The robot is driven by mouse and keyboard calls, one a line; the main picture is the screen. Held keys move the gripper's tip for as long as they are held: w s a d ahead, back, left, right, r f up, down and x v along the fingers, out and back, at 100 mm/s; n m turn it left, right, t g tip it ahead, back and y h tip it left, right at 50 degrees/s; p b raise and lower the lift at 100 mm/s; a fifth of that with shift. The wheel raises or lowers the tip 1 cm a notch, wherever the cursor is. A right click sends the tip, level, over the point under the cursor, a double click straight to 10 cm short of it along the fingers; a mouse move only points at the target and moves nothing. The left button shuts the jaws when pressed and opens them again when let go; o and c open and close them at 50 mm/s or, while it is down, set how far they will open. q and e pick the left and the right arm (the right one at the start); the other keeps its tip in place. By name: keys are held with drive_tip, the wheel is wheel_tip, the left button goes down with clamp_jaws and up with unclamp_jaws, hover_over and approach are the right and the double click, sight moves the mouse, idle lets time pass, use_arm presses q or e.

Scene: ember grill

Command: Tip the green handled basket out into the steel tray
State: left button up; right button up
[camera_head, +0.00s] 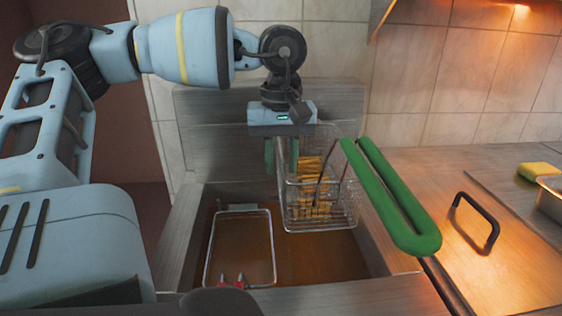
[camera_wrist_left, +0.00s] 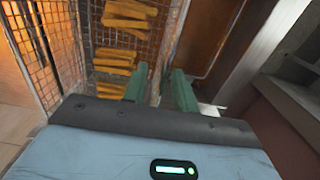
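The green handled basket (camera_head: 319,216) is a wire mesh basket over the right half of the fryer, with golden fries (camera_head: 311,180) inside. Its green handle (camera_head: 385,195) reaches toward the front right. My left gripper (camera_head: 281,158) points down at the basket's upper left edge. Its two green fingers are apart. In the left wrist view, the fingers (camera_wrist_left: 160,88) stand either side of the basket's mesh wall (camera_wrist_left: 168,48); I cannot tell whether they touch it. A steel container at the right edge, probably the steel tray (camera_head: 552,200), is partly cut off. My right gripper is not in view.
A second wire basket (camera_head: 240,284) with red handle ends sits in the left half of the brown oil (camera_head: 300,262). A steel back wall stands behind the fryer. On the right counter are a black bar handle (camera_head: 484,220) and a yellow sponge (camera_head: 540,172).

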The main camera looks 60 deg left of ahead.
use_arm(q)
wheel_tip(320, 180, up, 6)
drive_tip(key=shift+r, duration=0.25)
idle(0.4)
drive_tip(key=shift+s+f, duration=0.1)
